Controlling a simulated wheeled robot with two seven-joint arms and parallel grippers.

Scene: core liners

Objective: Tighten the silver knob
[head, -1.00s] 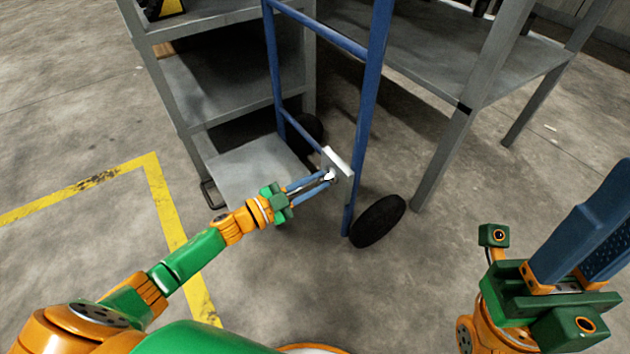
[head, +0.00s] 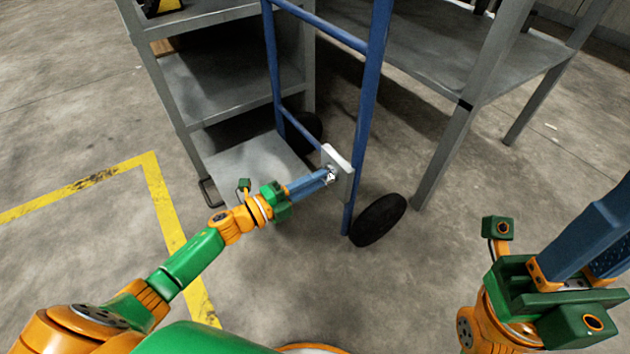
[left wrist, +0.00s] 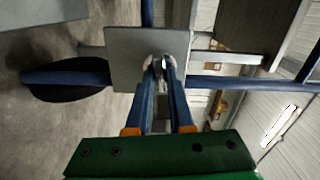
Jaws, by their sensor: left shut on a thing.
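The silver knob (head: 331,176) sits on a pale square plate (head: 337,160) fixed to the blue hand truck frame (head: 368,110). In the left wrist view the knob (left wrist: 158,63) is between the fingertips at the middle of the grey plate (left wrist: 125,72), partly hidden by the blue fingers. My left gripper (head: 326,177) is shut on the knob, its fingers pointing at the plate. My right gripper (head: 618,235) is at the right edge of the head view, away from the plate; its fingertips are partly cut off by the picture edge.
The hand truck has black wheels (head: 378,220). A grey shelf unit (head: 215,85) stands behind it on the left, and a grey table (head: 460,65) stands at the back right. A yellow floor line (head: 165,200) runs at the left. The concrete floor in the middle right is clear.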

